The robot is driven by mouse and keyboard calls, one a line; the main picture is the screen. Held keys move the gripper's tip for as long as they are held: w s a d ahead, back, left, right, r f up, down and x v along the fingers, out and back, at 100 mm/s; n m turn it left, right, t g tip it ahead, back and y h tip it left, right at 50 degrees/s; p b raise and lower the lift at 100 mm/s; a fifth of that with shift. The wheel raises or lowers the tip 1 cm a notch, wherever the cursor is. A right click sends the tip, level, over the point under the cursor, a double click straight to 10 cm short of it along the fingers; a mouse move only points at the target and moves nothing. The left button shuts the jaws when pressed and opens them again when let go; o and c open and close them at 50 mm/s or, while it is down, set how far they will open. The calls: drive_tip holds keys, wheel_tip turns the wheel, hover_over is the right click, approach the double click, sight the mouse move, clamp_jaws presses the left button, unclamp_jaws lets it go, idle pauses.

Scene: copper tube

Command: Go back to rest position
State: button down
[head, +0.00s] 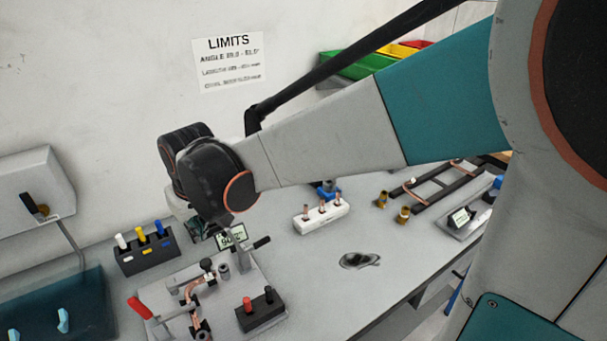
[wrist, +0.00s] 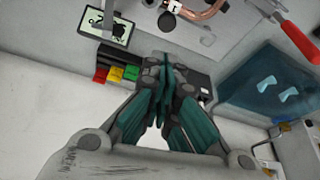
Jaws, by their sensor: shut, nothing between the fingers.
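My gripper (wrist: 165,65) shows in the wrist view with its teal-sided fingers together and nothing between them. In the head view my arm reaches across to the left and its dark wrist hangs over the back of the bench; the fingers are hidden there. A bent copper tube (head: 190,291) sits in a fixture on a pale plate (head: 240,284) at the front left. The copper tube (wrist: 210,11) also shows at the top of the wrist view, apart from my fingers.
A red-handled clamp (head: 140,307) stands beside the tube, with a small display (head: 232,237) behind. A dark block (head: 148,252) with coloured pegs is at the left. A white block (head: 321,217) with copper pieces and a dark patch (head: 360,260) lie right on the bench.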

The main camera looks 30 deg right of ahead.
drive_tip(key=s+d+r+m+t, duration=0.1)
drive_tip(key=s+d, duration=0.4)
drive_tip(key=s, duration=0.4)
drive_tip(key=s+d+r+m+t+b, duration=0.1)
drive_tip(key=s+d+t, duration=0.1)
drive_tip(key=s+d, duration=0.3)
drive_tip(key=s, duration=0.4)
drive_tip(key=shift+d+h, duration=0.3)
drive_tip(key=shift+d, duration=0.1)
